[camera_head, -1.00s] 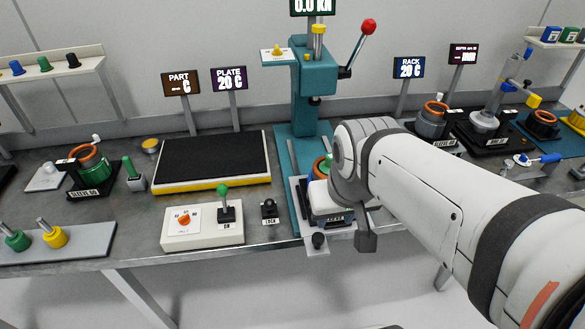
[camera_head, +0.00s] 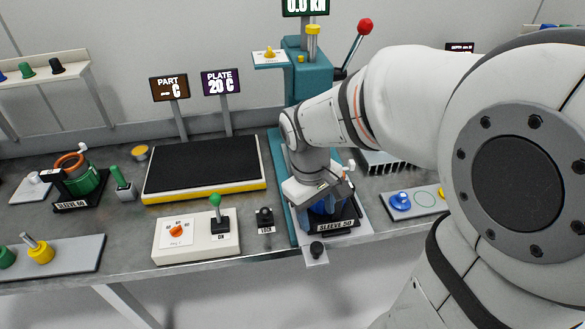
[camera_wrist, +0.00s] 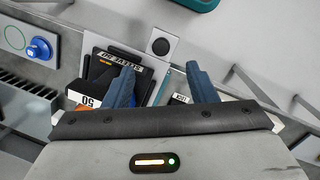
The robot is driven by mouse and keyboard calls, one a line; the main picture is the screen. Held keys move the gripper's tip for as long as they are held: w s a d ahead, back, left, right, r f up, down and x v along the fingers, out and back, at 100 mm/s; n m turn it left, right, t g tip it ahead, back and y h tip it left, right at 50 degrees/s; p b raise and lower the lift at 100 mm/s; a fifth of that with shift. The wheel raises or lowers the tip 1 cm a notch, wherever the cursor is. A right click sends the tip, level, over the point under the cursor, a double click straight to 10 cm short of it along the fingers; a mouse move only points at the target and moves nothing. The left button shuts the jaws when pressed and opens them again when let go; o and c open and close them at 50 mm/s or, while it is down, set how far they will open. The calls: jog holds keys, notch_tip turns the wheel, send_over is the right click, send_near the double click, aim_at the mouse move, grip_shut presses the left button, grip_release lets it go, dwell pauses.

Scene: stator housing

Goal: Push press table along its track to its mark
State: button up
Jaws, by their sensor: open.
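The teal press (camera_head: 309,85) stands at the back, its teal base with the track (camera_head: 280,175) running toward the front edge. At its front end sits a black plate labelled SLEEVE 50 (camera_head: 336,228), which also shows in the wrist view (camera_wrist: 146,66). My gripper (camera_head: 322,208) points down over this front end and hides most of the press table. In the wrist view my gripper (camera_wrist: 158,72) is open, with blue fingers apart and nothing seen held between them. One finger overlaps the labelled plate; contact cannot be told. I cannot make out the mark.
A black knob (camera_head: 316,248) sits on a grey tab at the front edge. Left are a small LOCK knob (camera_head: 264,216), a control box (camera_head: 195,235) with a green lever and a black heating plate (camera_head: 205,165). A blue knob (camera_head: 401,200) stands right.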

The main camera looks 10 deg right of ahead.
aim_at(316, 246)
jog(key=f+n, duration=0.1)
jog(key=f, duration=0.3)
jog(key=f+n+g+h, duration=0.1)
jog(key=f, duration=0.4)
jog(key=w+f+n+g, duration=0.1)
jog(key=f, duration=0.3)
jog(key=shift+d+f+n+h, duration=0.35)
jog(key=shift+f+n+h, duration=0.05)
grip_shut()
